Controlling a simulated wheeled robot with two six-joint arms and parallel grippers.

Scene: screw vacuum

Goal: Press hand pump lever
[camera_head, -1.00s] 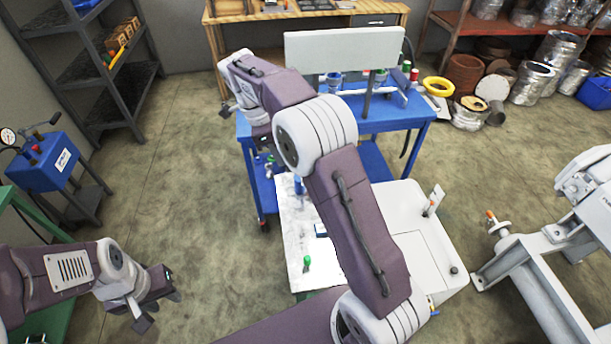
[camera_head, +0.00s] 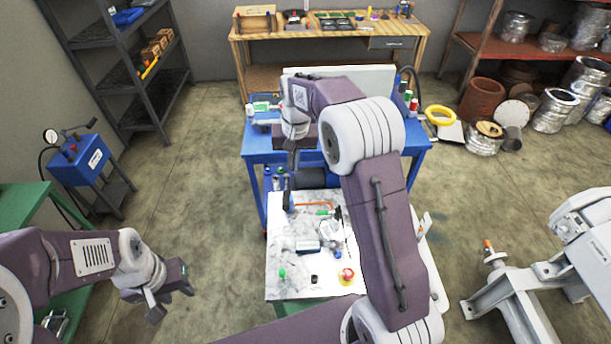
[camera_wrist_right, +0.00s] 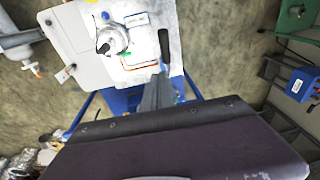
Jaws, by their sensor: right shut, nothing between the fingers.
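A blue box with a round gauge and a dark-tipped lever (camera_head: 90,124), which looks like the hand pump (camera_head: 82,160), stands on a dark stand at the left. A blue box (camera_wrist_right: 301,86) also shows at the right wrist view's right edge. My right gripper (camera_head: 292,160) is shut and empty, pointing down over the far left of the white worktop (camera_head: 300,287). In the right wrist view a dark upright bar (camera_wrist_right: 164,45) shows just past its fingers (camera_wrist_right: 158,92); contact is unclear. My left gripper (camera_head: 168,290) is open and empty at lower left, below the blue box.
The worktop holds a silver round part (camera_head: 331,228) and small coloured pieces. A blue table (camera_head: 400,143) with a white panel stands behind it. A green table (camera_head: 25,205) is at left, a grey frame (camera_head: 530,290) at right. Bare floor lies between blue box and worktop.

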